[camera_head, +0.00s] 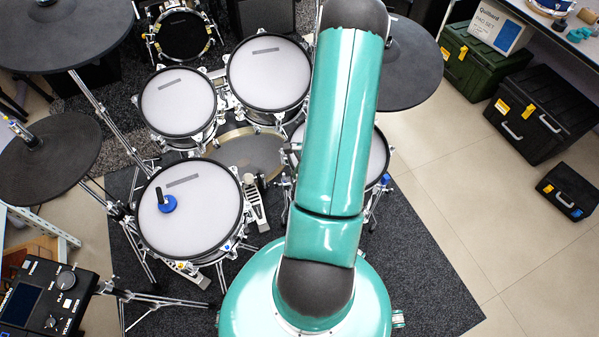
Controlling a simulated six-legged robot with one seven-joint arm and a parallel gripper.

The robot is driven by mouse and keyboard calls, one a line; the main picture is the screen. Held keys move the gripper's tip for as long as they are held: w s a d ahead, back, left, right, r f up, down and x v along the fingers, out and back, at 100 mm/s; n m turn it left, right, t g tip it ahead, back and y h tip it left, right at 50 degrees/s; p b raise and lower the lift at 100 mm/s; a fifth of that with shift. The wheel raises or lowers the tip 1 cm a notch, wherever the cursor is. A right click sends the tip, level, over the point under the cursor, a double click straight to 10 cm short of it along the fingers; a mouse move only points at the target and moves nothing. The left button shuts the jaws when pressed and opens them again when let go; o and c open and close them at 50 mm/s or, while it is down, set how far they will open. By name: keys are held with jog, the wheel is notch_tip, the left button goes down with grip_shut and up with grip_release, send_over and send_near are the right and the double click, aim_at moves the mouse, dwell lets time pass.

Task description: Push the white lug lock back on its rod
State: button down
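Small pale and blue fittings (228,246) show at this pad's lower right rim. I cannot tell which small fitting is the white lug lock or where it sits on its rod. My teal arm rises from my body through the middle of the view and leaves at the top. My gripper is not in view.
Dark cymbal pads (50,157) stand at the left, and a drum module (42,297) is at the lower left. Two more pads (178,101) (268,72) stand behind. My arm partly hides a right pad (377,158).

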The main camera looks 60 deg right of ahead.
jog(key=shift+f, duration=0.95)
jog(key=c, duration=1.3)
grip_release()
jog(key=shift+r, duration=0.1)
jog(key=v, duration=1.3)
jog(key=shift+s+d+r, duration=0.1)
jog(key=shift+d+r, duration=0.05)
jog(key=shift+r, duration=0.1)
